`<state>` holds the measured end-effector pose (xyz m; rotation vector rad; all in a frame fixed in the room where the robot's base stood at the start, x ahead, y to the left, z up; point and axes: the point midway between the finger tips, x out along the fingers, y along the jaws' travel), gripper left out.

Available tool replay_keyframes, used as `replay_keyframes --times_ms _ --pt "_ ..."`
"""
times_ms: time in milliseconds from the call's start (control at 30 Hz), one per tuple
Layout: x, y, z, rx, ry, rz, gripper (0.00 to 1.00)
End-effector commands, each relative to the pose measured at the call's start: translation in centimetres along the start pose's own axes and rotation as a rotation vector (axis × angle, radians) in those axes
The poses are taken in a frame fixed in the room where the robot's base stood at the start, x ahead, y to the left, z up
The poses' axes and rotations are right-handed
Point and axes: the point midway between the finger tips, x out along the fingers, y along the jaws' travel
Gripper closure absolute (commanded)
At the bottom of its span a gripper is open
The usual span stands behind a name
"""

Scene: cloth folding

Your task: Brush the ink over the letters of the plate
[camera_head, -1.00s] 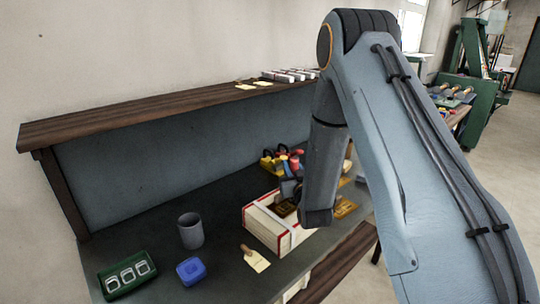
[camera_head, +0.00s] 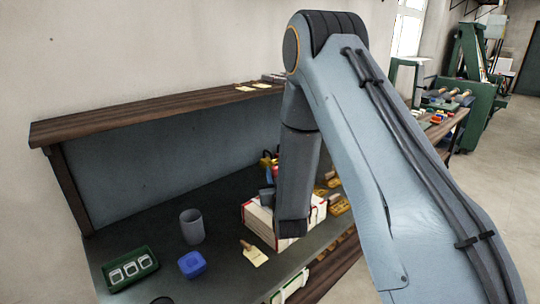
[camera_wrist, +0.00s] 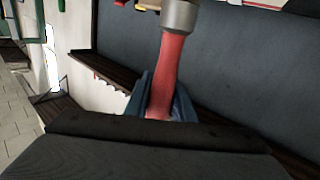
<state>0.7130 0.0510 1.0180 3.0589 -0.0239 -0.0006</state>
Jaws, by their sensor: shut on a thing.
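My gripper (camera_wrist: 160,100) is shut on a brush with a red handle (camera_wrist: 172,75) and a metal collar (camera_wrist: 180,16) in the wrist view. The bristles are out of the frame. In the head view my arm hides most of the gripper and the brush; the arm's lower end hangs over a white box with red edges (camera_head: 258,221). Yellow-brown plates (camera_head: 340,205) lie on the bench just right of the arm; I cannot make out any letters. A blue square container (camera_head: 192,264) stands at the front; whether it holds ink cannot be told.
A grey cup (camera_head: 191,227), a green tray with pale pieces (camera_head: 130,269) and a cream card with a wooden-handled tool (camera_head: 254,254) are on the dark bench (camera_head: 218,248). A wooden shelf (camera_head: 150,117) runs above the bench's back. Red and yellow items are partly hidden behind the arm.

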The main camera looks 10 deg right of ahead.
Motion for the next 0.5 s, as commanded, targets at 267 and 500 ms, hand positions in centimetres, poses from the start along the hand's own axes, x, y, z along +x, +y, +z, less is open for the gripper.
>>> replay_keyframes --times_ms 267,500 --pt "-0.2 -0.6 -2.9 0.0 0.002 -0.004 1.0" --pt "-0.2 -0.5 -5.0 0.0 0.001 -0.005 1.0"
